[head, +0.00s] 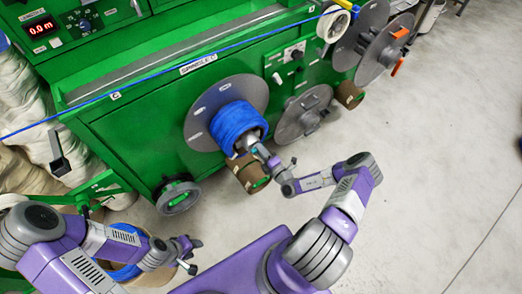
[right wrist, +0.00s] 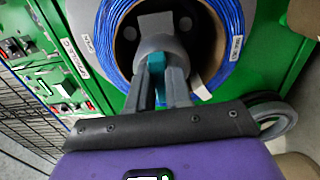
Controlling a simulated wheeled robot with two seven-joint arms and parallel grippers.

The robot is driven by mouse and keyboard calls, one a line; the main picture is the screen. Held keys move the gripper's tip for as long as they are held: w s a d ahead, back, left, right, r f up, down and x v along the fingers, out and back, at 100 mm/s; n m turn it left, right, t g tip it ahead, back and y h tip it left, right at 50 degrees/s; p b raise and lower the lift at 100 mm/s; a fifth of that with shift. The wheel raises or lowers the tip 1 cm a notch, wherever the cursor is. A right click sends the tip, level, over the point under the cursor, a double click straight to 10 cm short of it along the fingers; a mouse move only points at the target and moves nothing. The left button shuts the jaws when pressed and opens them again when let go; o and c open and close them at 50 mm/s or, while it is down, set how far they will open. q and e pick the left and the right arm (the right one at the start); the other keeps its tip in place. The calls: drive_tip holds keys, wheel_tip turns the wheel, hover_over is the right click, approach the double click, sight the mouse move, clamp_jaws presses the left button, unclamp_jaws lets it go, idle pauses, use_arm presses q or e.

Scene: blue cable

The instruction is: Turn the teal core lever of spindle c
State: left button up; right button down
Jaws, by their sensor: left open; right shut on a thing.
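Spindle C is on the front of the green machine, with a grey disc (head: 201,122) and a coil of blue cable (head: 233,122) wound on it. In the right wrist view the coil (right wrist: 226,28) surrounds a dark core with a grey hub (right wrist: 160,44). The teal core lever (right wrist: 155,72) sticks out of the hub. My right gripper (right wrist: 162,92) is shut on the lever, one finger on each side. In the head view my right gripper (head: 262,152) covers the lever's spot. My left gripper (head: 190,256) is open and empty at the lower left, away from the spindle.
A cardboard spool (head: 248,174) sits just below the coil. A grey disc (head: 302,114) is right of it, and a handwheel (head: 178,195) is lower left. A blue cable (head: 165,76) runs across the machine's front. The floor (head: 440,180) at right is clear.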

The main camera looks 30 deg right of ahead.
drive_tip(key=shift+m, duration=0.3)
drive_tip(key=c, duration=1)
unclamp_jaws()
drive_tip(key=shift+c, duration=0.2)
drive_tip(key=s+p, duration=0.1)
drive_tip(key=s, duration=0.6)
drive_tip(key=shift+s+d+p, duration=0.3)
drive_tip(key=shift+p, duration=0.05)
